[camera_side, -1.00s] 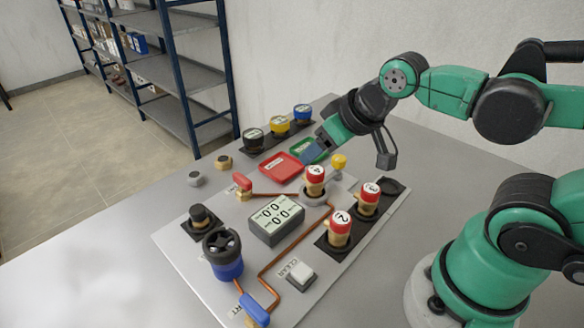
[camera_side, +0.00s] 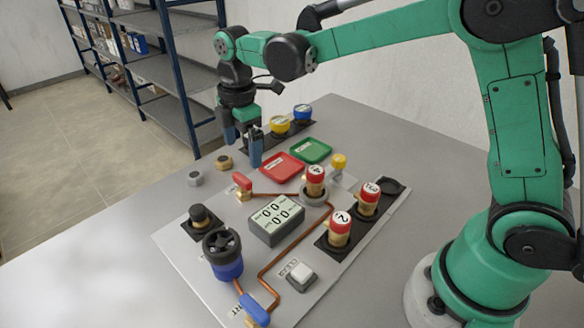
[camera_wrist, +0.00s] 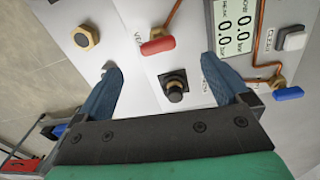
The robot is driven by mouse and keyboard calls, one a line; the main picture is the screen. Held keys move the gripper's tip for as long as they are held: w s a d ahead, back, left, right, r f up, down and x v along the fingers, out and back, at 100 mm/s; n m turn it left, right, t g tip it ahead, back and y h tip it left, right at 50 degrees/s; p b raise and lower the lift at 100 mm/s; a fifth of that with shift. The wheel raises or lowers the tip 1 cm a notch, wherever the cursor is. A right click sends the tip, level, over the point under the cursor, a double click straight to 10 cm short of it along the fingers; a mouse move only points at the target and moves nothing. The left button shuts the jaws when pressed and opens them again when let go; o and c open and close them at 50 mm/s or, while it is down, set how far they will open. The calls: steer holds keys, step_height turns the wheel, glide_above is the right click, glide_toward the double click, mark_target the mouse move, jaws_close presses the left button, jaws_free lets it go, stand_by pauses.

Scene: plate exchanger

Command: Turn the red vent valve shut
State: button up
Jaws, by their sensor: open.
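The red vent valve (camera_side: 242,181) has a red lever handle on a brass body, on the copper pipe at the panel's left edge. In the wrist view the red handle (camera_wrist: 158,46) shows past the open fingertips, roughly between them, lying across the picture. My gripper (camera_side: 242,152) points down, open and empty, above and behind the valve in the side view. Both blue fingers (camera_wrist: 160,70) show in the wrist view, apart from the valve.
Two loose nuts (camera_side: 224,162) lie left of my gripper. Red and green trays (camera_side: 283,166) lie behind.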

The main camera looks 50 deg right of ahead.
mark_target(242, 177)
steer(key=shift+w+a+f+n, duration=0.25)
steer(key=shift+w+f+n, duration=0.15)
steer(key=shift+f+n, duration=0.3)
steer(key=shift+f, duration=2.75)
steer(key=shift+c, duration=0.2)
steer(key=c, duration=1.2)
steer(key=shift+c, duration=0.2)
